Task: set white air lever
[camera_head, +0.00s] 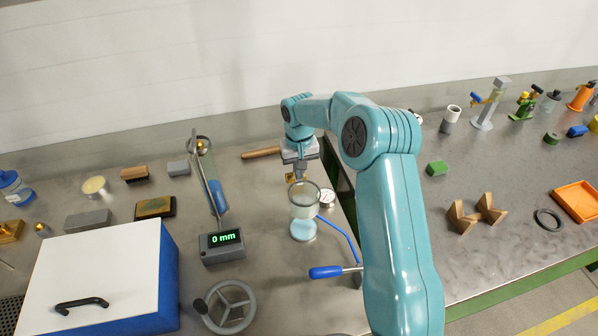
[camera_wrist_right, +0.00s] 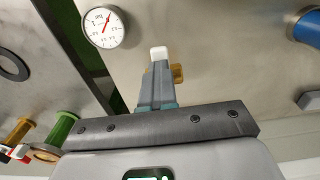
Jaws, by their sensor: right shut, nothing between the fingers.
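My right gripper (camera_head: 299,174) is shut and empty, pointing down beside the glass cup on the bench. In the wrist view its closed fingers (camera_wrist_right: 157,88) are in the middle. A white piece (camera_wrist_right: 158,53), likely the white air lever, shows just past the fingertips, with a small brass body (camera_wrist_right: 177,73) beside it. Whether the fingers touch the white piece I cannot tell. In the head view a small brass fitting (camera_head: 290,178) sits just left of the fingertips; no white lever can be made out there. My left gripper is not in view.
A glass cup (camera_head: 304,207) with a blue hose and a round gauge (camera_head: 327,197) stand close by. The gauge also shows in the wrist view (camera_wrist_right: 104,27). A blue-handled lever (camera_head: 327,272), a "0 mm" display (camera_head: 222,246) and a handwheel (camera_head: 230,307) are nearer.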

